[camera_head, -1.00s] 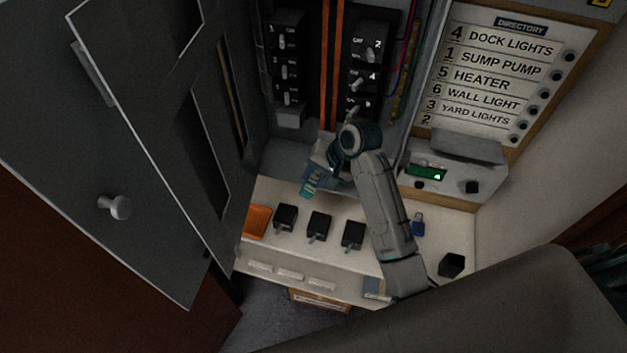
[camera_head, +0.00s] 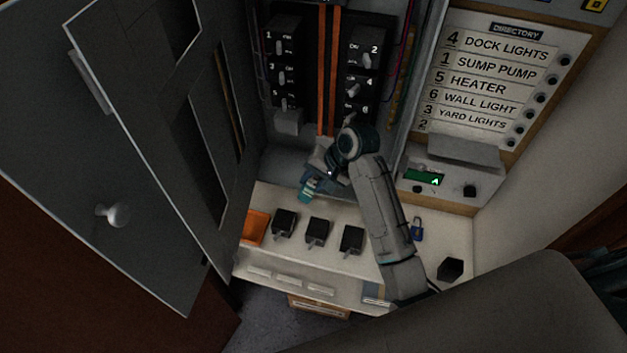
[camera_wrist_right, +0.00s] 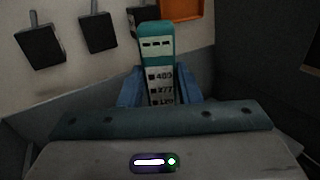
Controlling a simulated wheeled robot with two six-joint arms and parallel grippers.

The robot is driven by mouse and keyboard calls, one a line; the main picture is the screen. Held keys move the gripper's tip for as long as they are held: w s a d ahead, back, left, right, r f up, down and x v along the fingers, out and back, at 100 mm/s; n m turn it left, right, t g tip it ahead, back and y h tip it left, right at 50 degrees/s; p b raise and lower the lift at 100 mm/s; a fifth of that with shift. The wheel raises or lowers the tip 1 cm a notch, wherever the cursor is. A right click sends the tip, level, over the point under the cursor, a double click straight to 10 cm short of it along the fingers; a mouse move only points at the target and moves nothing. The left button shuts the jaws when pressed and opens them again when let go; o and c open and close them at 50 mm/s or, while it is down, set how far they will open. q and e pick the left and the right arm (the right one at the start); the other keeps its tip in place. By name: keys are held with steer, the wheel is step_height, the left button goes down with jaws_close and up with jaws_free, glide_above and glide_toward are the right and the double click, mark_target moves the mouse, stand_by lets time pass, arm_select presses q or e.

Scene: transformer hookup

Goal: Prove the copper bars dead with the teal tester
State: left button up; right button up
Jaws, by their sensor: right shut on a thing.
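The copper bars (camera_head: 327,65) run upright, side by side, between two columns of breakers inside the open panel. My right gripper (camera_head: 312,180) is below the bars, over the back of the white shelf. It is shut on the teal tester (camera_head: 306,192). In the right wrist view the teal tester (camera_wrist_right: 157,62) stands between the blue fingers, with its teal end away from the wrist and number labels on its pale face. The tester is apart from the bars in the head view. Its inner end is hidden by the gripper. My left gripper is not in view.
The white shelf (camera_head: 335,262) holds an orange tray (camera_head: 254,228), several black breakers (camera_head: 317,232), a blue padlock (camera_head: 417,229) and a black block (camera_head: 450,270). The grey panel door (camera_head: 130,150) stands open at left. A unit with a green display (camera_head: 424,178) is at right.

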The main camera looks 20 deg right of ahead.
mark_target(307, 201)
steer(key=shift+w+d, duration=0.2)
steer(key=shift+w, duration=0.15)
stand_by(1.0)
steer(key=shift+s+a, duration=0.65)
steer(key=shift+s, duration=0.35)
steer(key=shift+s+a, duration=0.65)
steer(key=shift+s, duration=0.3)
steer(key=shift+s+a, duration=0.65)
steer(key=shift+s, duration=0.35)
steer(key=shift+f, duration=0.1)
